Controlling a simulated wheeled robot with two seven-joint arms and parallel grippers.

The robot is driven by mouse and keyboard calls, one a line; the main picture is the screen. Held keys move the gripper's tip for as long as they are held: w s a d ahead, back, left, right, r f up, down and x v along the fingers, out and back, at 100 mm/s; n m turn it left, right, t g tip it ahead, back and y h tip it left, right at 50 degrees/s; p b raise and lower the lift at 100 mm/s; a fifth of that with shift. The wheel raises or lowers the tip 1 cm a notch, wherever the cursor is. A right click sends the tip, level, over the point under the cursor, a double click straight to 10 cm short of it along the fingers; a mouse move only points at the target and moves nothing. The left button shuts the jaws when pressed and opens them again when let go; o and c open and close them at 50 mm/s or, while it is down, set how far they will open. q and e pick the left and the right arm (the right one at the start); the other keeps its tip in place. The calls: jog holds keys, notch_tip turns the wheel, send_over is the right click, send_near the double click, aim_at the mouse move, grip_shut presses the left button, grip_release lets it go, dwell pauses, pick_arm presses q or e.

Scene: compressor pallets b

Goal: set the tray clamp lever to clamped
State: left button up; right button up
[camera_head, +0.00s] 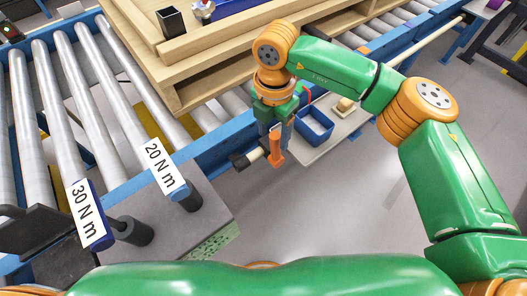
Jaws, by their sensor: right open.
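My right gripper (277,124) hangs pointing down from my green and orange arm, beside the blue roller-conveyor rail. Its jaws are open, though the fingers are small and partly covered by the wrist. An orange upright piece (275,147), which looks like the clamp lever, stands just below the gripper. It appears close to the fingers; I cannot tell whether they touch. A short cream and black cylinder (246,158) sticks out to its left. The lever's set position cannot be read clearly. My left gripper is not in view.
A grey shelf (330,143) right of the gripper carries a blue bin (314,126) and a small tan block (344,105). A wooden pallet (196,89) stands behind on rollers. Tools labelled 20 N m (166,167) and 30 N m (84,212) lie left. Floor space is clear below.

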aim_at(275, 147)
jog(key=f, duration=0.2)
jog(key=f+p, duration=0.1)
jog(key=f, duration=0.3)
jog(key=shift+w+d, duration=0.15)
jog(key=shift+d, duration=0.2)
jog(key=shift+a+f, duration=0.1)
jog(key=shift+f, duration=0.1)
grip_shut()
dwell(0.7)
